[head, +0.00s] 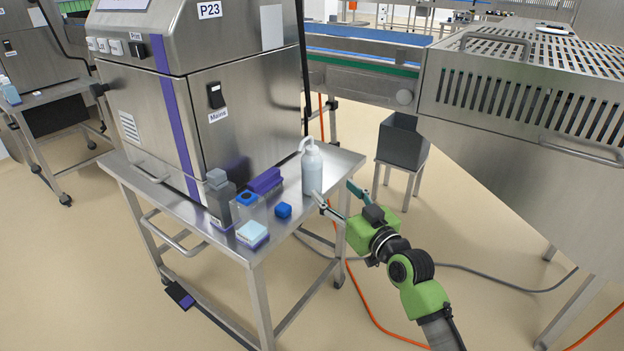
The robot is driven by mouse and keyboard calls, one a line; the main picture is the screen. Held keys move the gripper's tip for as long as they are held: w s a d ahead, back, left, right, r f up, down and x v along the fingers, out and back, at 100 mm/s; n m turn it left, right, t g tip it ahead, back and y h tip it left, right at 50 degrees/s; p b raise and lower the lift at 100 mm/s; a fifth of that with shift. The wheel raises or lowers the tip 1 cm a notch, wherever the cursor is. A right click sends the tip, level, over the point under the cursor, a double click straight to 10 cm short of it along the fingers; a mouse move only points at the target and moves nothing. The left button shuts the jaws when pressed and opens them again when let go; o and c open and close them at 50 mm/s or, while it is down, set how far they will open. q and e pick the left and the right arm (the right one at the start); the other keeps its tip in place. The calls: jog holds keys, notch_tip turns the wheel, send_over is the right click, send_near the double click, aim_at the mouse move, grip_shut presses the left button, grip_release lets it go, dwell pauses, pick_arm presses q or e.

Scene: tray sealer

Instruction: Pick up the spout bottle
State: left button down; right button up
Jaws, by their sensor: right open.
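The spout bottle (312,172) is pale grey-white with a bent spout on top. It stands upright on the steel table (338,163), near its right edge. My right gripper (332,195) is open just to the right of and below the bottle in the head view. One fingertip appears close to the bottle's lower side; I cannot tell whether it touches. The bottle does not appear to be between the fingers. My left gripper is not in view.
The steel machine (240,110) stands behind. A dark bin (402,140) is beyond.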

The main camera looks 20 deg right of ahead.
aim_at(317, 178)
jog(key=w, duration=0.3)
jog(key=w+a+b, duration=0.1)
jog(key=w, duration=0.2)
jog(key=shift+w+a+f, duration=0.1)
jog(key=shift+w+a, duration=0.1)
jog(key=shift+w, duration=0.05)
jog(key=shift+w+a+f, duration=0.1)
jog(key=shift+w+f, duration=0.05)
jog(key=shift+w, duration=0.55)
jog(key=w, duration=0.1)
jog(key=w+b, duration=0.1)
jog(key=w, duration=0.2)
jog(key=shift+a+f+b, duration=0.3)
jog(key=shift+a+f, duration=0.05)
jog(key=shift+w, duration=0.35)
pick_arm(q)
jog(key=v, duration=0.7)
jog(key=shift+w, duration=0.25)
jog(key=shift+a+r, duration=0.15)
pick_arm(e)
jog(key=shift+r, duration=0.1)
jog(key=c, duration=1.4)
